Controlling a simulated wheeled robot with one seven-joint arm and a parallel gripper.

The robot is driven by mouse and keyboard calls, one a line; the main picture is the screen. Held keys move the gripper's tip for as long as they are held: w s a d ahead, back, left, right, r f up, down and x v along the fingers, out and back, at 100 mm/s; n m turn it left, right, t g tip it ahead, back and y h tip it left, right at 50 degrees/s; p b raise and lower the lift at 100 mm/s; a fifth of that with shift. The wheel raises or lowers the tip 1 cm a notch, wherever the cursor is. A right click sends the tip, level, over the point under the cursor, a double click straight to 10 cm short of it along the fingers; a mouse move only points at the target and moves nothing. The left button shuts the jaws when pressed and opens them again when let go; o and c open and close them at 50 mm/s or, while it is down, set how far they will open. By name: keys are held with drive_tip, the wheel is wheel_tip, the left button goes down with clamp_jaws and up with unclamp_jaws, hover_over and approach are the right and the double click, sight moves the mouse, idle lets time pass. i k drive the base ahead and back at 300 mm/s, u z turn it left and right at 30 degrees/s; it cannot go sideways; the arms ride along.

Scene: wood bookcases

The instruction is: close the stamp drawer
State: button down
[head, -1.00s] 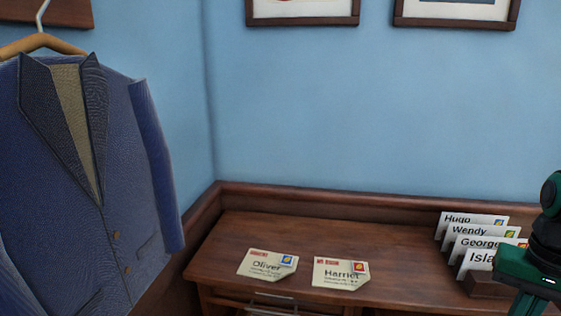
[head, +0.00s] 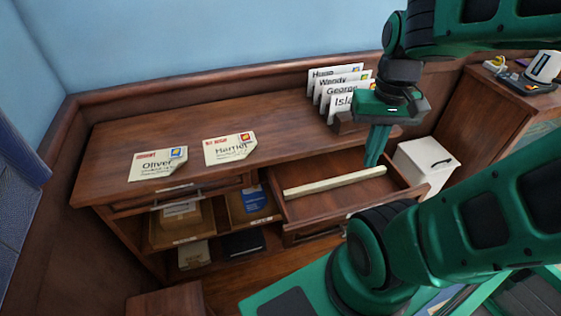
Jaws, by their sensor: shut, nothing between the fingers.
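A wooden drawer (head: 340,204) stands pulled out at the right of the desk, the only one clearly open; no label saying stamp can be read on it. A long pale strip (head: 312,187) lies across its inside. My gripper (head: 372,162) is shut and empty, its fingers pointing down over the rear right part of the open drawer. I cannot tell whether the fingertips touch the drawer. My arm hides part of the drawer's front and right side.
The desk top (head: 130,140) carries the Oliver letter (head: 157,165), the Harriet letter (head: 229,150) and a letter rack (head: 352,122) close to my gripper. Another drawer (head: 180,194) is at left, above shelves with boxes. A white bin (head: 422,165) stands at right.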

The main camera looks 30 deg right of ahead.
sight(317, 196)
drive_tip(key=z, duration=1.3)
drive_tip(key=k, duration=1.2)
drive_tip(key=u, duration=0.35)
